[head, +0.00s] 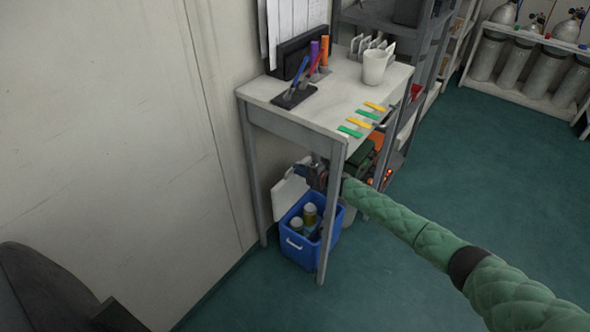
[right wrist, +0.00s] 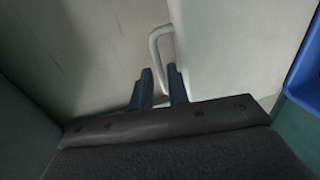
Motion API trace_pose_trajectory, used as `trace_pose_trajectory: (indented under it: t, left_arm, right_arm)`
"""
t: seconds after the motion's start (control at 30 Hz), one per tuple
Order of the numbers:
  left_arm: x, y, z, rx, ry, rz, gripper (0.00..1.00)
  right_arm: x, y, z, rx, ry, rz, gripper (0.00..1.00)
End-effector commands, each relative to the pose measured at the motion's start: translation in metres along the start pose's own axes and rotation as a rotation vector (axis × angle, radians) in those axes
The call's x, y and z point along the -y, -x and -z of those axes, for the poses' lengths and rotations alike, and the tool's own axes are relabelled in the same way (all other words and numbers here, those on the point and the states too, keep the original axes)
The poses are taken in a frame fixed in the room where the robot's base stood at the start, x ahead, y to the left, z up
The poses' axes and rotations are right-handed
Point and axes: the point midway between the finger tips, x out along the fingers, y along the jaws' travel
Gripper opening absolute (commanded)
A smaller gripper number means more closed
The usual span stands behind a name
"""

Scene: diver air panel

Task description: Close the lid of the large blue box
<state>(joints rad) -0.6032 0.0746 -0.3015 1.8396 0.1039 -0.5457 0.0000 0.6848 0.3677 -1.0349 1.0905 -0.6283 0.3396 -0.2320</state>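The large blue box (head: 301,240) stands on the floor under the small table, with bottles inside. Its white lid (head: 288,196) is open, tilted up at the back left against the wall side. In the right wrist view the pale lid (right wrist: 235,50) fills the right, with a white loop handle (right wrist: 154,48) at its edge. My right gripper (head: 318,178) is under the tabletop, near the lid and above the box. In the wrist view its blue fingers (right wrist: 161,88) are apart, the handle's lower end showing between them; contact is unclear. My left gripper is out of view.
The table (head: 262,88) with legs stands over the box, holding a mug (head: 375,67), coloured tags and a pen holder. The wall (head: 120,130) is close on the left. Shelving and gas cylinders (head: 515,60) stand farther back. The green floor (head: 470,180) at right is clear.

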Motion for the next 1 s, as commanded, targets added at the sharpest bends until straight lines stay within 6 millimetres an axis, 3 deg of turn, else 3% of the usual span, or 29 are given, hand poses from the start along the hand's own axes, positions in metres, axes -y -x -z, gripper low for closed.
trace_pose_trajectory:
  t: [0.2,0.57,0.67,1.0]
  left_arm:
    - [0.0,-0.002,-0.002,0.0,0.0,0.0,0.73]
    - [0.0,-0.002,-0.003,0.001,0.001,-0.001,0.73]
    - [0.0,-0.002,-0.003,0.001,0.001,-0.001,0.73]
    - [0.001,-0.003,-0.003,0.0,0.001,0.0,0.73]
  right_arm:
    - [0.0,-0.018,0.0,0.0,-0.001,-0.001,0.17]
    - [0.0,-0.022,0.0,0.0,-0.001,-0.001,0.17]
    - [0.0,-0.022,0.0,0.0,-0.001,0.0,0.0]
    - [0.001,-0.021,0.0,0.0,-0.001,-0.004,0.0]
